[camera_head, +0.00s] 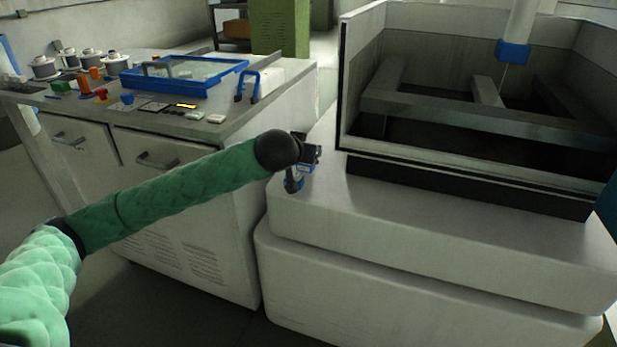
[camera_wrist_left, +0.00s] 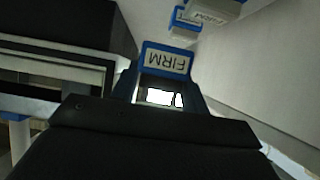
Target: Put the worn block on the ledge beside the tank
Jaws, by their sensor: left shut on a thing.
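My left gripper (camera_head: 301,168) is at the near left corner of the tank (camera_head: 480,170), over the pale ledge (camera_head: 400,208). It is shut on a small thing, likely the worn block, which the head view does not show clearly. In the left wrist view a blue-framed part labelled FIRM (camera_wrist_left: 166,60) sits at the gripper, with a bright white patch under it. I cannot tell whether the held thing touches the ledge. My right gripper is out of view.
A cabinet (camera_head: 190,180) stands left of the tank, its top holding a blue-framed tray (camera_head: 185,74), several white pots and small coloured parts. A gap separates it from the tank's base. The ledge in front of the tank is clear. A blue-collared column (camera_head: 513,50) hangs over the tank.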

